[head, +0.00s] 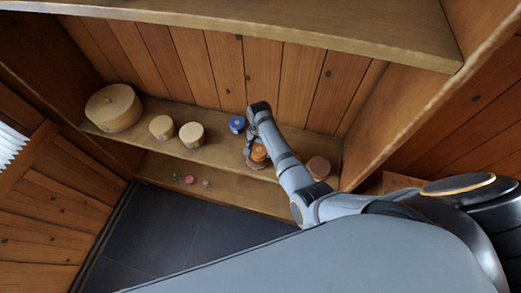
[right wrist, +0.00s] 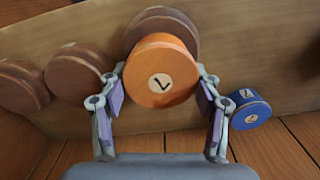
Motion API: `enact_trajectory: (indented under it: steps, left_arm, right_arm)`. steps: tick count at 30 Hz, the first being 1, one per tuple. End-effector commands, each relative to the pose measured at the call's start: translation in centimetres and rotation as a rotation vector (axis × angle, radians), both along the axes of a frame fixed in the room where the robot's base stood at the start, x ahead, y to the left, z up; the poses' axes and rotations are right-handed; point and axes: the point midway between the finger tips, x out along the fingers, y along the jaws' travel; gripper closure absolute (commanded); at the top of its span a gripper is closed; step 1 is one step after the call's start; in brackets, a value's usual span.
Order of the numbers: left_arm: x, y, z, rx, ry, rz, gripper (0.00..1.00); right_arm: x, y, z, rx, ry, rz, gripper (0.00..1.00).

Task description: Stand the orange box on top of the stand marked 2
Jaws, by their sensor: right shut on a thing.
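The orange box (head: 259,153) is a short round drum on the shelf side of my right gripper (head: 256,138). In the right wrist view the orange box (right wrist: 160,70) has a pale disc with a dark mark like a tick or a turned digit. My right gripper (right wrist: 160,88) is shut on it, one finger on each side. A brown round stand (right wrist: 165,20) shows right behind the box; I cannot tell whether they touch. Other brown stands (right wrist: 75,72) (right wrist: 20,88) are to the left, their marks unreadable. One brown stand (head: 318,167) is at the shelf's right end. My left gripper is out of view.
A blue round box (head: 237,124) stands close to my right gripper; it also shows in the right wrist view (right wrist: 250,112). Tan drums (head: 191,134) (head: 162,127) and a larger one (head: 113,108) stand left along the shelf (head: 220,152). Small items lie lower down. A higher shelf (head: 250,25) overhangs.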

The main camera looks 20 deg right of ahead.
Motion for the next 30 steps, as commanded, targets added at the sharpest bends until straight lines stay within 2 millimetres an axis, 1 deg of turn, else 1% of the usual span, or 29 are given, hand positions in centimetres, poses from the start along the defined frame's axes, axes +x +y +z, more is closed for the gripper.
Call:
enact_trajectory:
  steps: [2, 7, 8, 12, 20, 23, 26, 30]
  left_arm:
    - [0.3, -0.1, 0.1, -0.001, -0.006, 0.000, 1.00]
    - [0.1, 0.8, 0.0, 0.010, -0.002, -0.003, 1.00]
    - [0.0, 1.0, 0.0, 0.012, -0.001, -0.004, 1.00]
    - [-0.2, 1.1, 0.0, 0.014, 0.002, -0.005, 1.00]
    - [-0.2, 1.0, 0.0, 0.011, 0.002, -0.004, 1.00]
    - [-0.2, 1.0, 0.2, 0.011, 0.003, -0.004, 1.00]
    - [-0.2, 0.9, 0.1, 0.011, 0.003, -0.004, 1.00]
    - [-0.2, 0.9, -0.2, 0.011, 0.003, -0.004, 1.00]
  right_arm:
    - [0.0, 0.0, 0.1, 0.001, 0.001, 0.000, 0.73]
    - [0.0, 0.0, -0.4, 0.000, 0.001, 0.000, 0.73]
    - [0.0, 0.0, -0.4, 0.000, 0.001, 0.000, 0.33]
    - [0.0, 0.0, -0.3, 0.000, 0.001, 0.000, 0.14]
    - [0.0, 0.0, -0.3, 0.000, 0.000, 0.000, 0.13]
    - [0.0, 0.0, 0.0, 0.000, 0.000, 0.000, 0.13]
    - [0.1, 0.0, 1.1, 0.001, -0.003, 0.001, 0.13]
    - [0.2, 0.0, 4.2, 0.000, -0.006, 0.000, 0.13]
